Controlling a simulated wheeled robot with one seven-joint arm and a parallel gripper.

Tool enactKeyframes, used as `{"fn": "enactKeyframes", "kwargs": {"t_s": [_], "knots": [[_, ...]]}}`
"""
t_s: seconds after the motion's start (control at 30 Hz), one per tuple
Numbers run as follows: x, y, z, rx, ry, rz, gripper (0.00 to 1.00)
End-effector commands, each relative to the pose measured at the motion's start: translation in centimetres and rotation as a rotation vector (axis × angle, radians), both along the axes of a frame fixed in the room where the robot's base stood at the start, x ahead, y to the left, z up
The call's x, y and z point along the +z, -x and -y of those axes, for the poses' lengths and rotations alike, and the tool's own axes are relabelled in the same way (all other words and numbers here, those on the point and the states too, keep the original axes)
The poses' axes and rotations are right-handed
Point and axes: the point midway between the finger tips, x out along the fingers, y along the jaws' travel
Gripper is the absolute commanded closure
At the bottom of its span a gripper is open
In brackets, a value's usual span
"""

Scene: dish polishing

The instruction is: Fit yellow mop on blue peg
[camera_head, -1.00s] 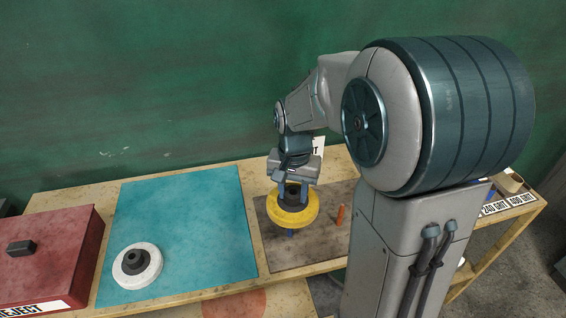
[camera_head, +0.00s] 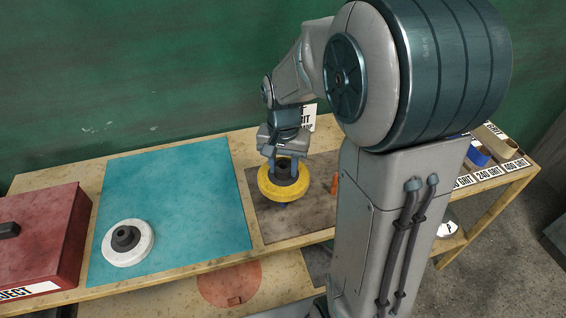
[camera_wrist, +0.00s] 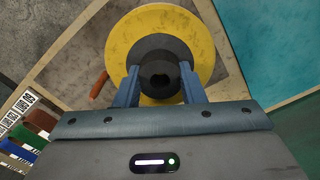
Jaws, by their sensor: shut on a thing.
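The yellow mop (camera_head: 266,191) is a thick yellow ring with a black hub (camera_head: 283,169). It is held roughly level over the dark grey mat. My gripper (camera_head: 284,173) is above it, shut on the black hub. In the wrist view my gripper's two blue fingers (camera_wrist: 163,88) lie on either side of the hub, with the yellow ring (camera_wrist: 200,38) around it. A small bit of the blue peg (camera_head: 283,206) shows below the ring's front rim; the rest is hidden by the mop. I cannot tell whether the peg is inside the mop.
An orange peg (camera_head: 334,184) stands on the dark grey mat (camera_head: 290,228), right of the mop. A white mop with a black hub (camera_head: 128,243) lies on the teal mat (camera_head: 190,190). A red reject box (camera_head: 45,240) stands at left. Grit-labelled rolls (camera_head: 480,156) are at right.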

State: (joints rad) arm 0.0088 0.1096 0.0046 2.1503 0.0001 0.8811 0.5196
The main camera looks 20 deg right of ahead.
Motion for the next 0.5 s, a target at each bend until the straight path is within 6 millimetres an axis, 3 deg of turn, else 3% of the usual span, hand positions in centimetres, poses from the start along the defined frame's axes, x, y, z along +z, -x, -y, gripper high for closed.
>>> {"fn": "enactKeyframes", "kwargs": {"t_s": [0.5], "knots": [[-3.4, 0.0, 0.0, 0.000, 0.000, -0.001, 0.93]]}}
